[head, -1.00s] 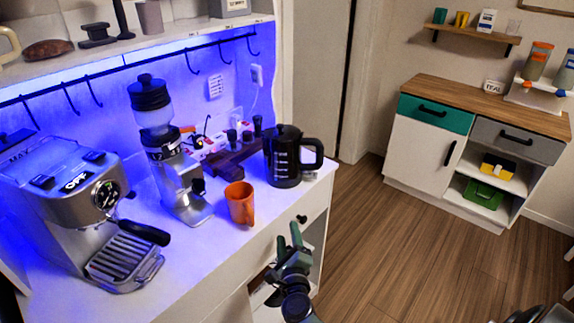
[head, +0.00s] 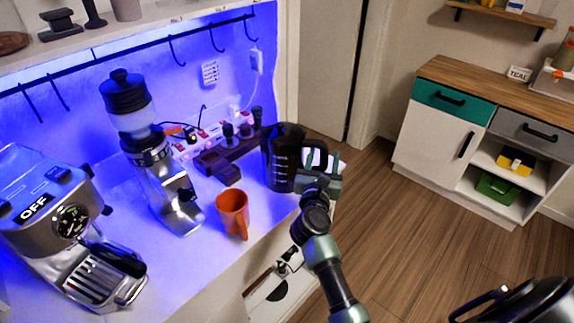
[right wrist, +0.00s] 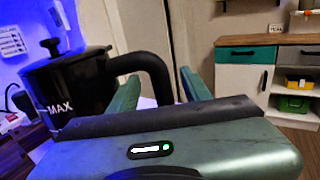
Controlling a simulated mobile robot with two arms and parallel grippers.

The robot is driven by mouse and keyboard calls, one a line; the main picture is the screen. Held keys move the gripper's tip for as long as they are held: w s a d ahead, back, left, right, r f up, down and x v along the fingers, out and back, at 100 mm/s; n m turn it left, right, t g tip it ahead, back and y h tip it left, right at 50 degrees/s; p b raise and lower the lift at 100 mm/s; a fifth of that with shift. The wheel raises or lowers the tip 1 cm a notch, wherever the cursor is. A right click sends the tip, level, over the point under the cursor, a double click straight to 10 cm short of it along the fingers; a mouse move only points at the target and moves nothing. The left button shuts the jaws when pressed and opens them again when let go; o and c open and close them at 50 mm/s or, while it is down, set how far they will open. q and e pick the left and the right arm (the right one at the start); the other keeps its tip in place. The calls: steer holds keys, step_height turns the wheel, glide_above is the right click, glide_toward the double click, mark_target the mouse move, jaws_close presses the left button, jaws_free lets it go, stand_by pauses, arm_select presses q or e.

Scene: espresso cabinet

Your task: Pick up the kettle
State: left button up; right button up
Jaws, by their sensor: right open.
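The black kettle (head: 283,157) stands upright on the white counter near its right end, with its handle to the right. My right gripper (head: 321,164) is at the handle, its fingers open and pointing toward it. In the right wrist view the kettle (right wrist: 72,88) is at the left, and its black handle (right wrist: 152,66) reaches between the two green fingertips of my gripper (right wrist: 158,88). Whether the fingers touch the handle I cannot tell. The lower handle is hidden behind the gripper body. My left gripper is not in view.
An orange mug (head: 231,211) stands left of the kettle, near the front edge. A coffee grinder (head: 152,160) and espresso machine (head: 65,235) are further left. A power strip (head: 205,140) lies behind. A dark rounded object (head: 525,302) shows at lower right. Floor beyond is clear.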

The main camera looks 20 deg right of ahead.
steer(key=p+x, duration=0.1)
steer(key=x, duration=0.3)
steer(key=shift+w+d+f, duration=0.15)
steer(key=shift+w+d, duration=0.05)
steer(key=shift+d, duration=0.05)
steer(key=shift+w+d, duration=0.15)
steer(key=shift+w, duration=0.05)
jaws_close()
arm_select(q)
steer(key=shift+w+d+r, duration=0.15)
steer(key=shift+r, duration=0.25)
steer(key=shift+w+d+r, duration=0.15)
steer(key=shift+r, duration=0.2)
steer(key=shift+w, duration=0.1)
arm_select(e)
steer(key=shift+w+r, duration=0.1)
steer(key=shift+r, duration=0.1)
